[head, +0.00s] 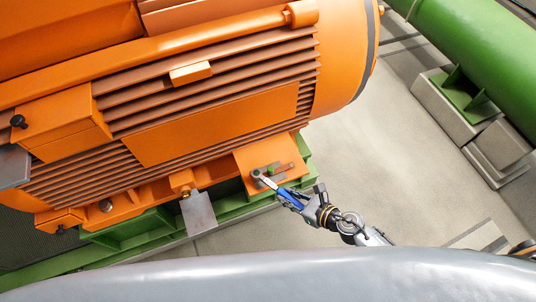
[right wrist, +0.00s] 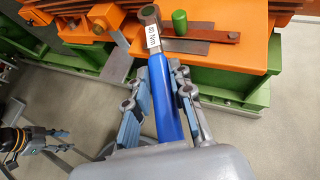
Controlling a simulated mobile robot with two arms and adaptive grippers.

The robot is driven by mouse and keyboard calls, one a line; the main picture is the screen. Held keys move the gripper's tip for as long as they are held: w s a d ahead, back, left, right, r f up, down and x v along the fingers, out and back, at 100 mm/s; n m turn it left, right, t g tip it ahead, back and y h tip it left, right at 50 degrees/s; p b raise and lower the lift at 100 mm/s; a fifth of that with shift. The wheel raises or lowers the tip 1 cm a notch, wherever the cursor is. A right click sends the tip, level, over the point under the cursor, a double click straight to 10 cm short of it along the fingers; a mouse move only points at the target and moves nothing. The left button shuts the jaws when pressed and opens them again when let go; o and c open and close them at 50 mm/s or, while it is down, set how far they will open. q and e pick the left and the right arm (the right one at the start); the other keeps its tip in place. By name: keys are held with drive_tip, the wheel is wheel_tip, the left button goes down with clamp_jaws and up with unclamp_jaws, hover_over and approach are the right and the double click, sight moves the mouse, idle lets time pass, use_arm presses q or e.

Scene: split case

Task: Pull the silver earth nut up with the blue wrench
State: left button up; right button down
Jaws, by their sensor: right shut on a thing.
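The blue wrench (head: 291,198) has a blue handle, a white label and a grey ring head. My right gripper (head: 305,202) is shut on its handle. In the right wrist view the wrench (right wrist: 168,108) runs up between the fingers, with its ring head (right wrist: 149,14) over the orange motor foot, beside a green peg (right wrist: 179,22) and a flat metal bar. The silver earth nut cannot be made out; the ring head covers that spot, and I cannot tell whether it is seated on a nut. My left gripper (right wrist: 55,140) shows at the left edge of the right wrist view, its opening unclear.
The large orange motor (head: 215,110) with ribbed sides fills the left and stands on a green base frame (head: 135,232). A green pipe (head: 475,50) on grey blocks lies at the right. The pale floor between them is clear. A grey rounded surface spans the bottom.

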drive_tip(key=shift+a+r, duration=0.2)
drive_tip(key=shift+a, duration=0.2)
drive_tip(key=shift+w+d+f+b, duration=0.1)
drive_tip(key=shift+w+d+b, duration=0.1)
drive_tip(key=shift+b, duration=0.15)
drive_tip(key=shift+w+a+r, duration=0.1)
drive_tip(key=shift+w+r, duration=0.05)
drive_tip(key=shift+r, duration=0.35)
idle(0.7)
drive_tip(key=shift+s+d+f, duration=0.3)
idle(0.9)
drive_tip(key=shift+r, duration=0.8)
idle(1.7)
drive_tip(key=shift+r+p, duration=0.15)
drive_tip(key=shift+p, duration=0.15)
